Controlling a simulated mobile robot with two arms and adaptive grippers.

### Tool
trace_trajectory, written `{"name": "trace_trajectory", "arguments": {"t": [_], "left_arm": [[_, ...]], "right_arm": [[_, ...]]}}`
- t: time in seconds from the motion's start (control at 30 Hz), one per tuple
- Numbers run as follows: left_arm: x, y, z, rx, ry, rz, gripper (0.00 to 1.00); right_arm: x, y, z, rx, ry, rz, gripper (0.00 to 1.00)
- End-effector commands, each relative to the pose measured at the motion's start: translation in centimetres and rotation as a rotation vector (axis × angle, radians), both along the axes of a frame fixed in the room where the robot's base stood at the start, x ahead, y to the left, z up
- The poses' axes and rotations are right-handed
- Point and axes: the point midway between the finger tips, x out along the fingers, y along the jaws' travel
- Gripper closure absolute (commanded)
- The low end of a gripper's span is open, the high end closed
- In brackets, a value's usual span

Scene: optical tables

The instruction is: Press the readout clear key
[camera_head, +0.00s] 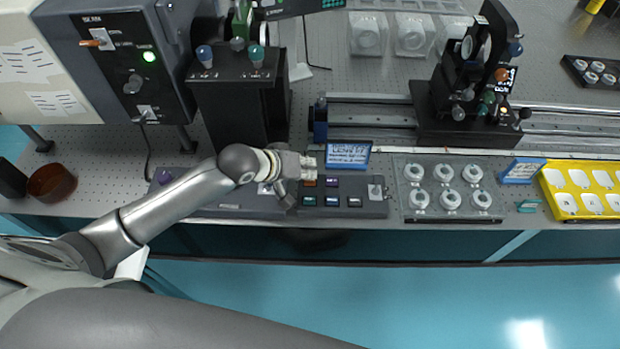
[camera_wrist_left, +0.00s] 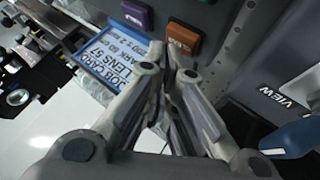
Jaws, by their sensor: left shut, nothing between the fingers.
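The key panel (camera_head: 375,208) is a dark grey box at the front of the optical table. It carries an orange key (camera_head: 310,182), a purple key (camera_head: 332,181), and a lower row with a teal key (camera_head: 308,201), a blue key (camera_head: 332,201) and a dark key (camera_head: 354,202). My left gripper (camera_head: 309,167) is shut and empty, just behind the orange key. In the left wrist view its fingertips (camera_wrist_left: 171,62) are close to the orange key (camera_wrist_left: 183,41), whose lettering is too blurred to read surely. The purple key (camera_wrist_left: 138,15) lies beyond. Contact cannot be told. My right gripper is out of view.
A blue-framed job card (camera_head: 348,154) stands close behind the panel. A black post box (camera_head: 240,110) with knobs rises behind my left arm. A tray of lens rings (camera_head: 449,206) lies to the right. A rail (camera_head: 375,113) runs behind.

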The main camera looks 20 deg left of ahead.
Motion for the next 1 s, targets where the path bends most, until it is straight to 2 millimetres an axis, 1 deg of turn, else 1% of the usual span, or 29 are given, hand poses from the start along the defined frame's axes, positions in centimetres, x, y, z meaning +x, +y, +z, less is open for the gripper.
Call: {"name": "trace_trajectory", "arguments": {"t": [0.63,1.0], "left_arm": [[-0.02,-0.04,-0.81,-0.001,0.001,-0.001,1.00],[-0.05,-0.01,-0.63,0.001,0.002,-0.001,1.00]], "right_arm": [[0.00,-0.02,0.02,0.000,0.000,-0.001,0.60],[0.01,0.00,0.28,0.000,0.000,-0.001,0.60]]}}
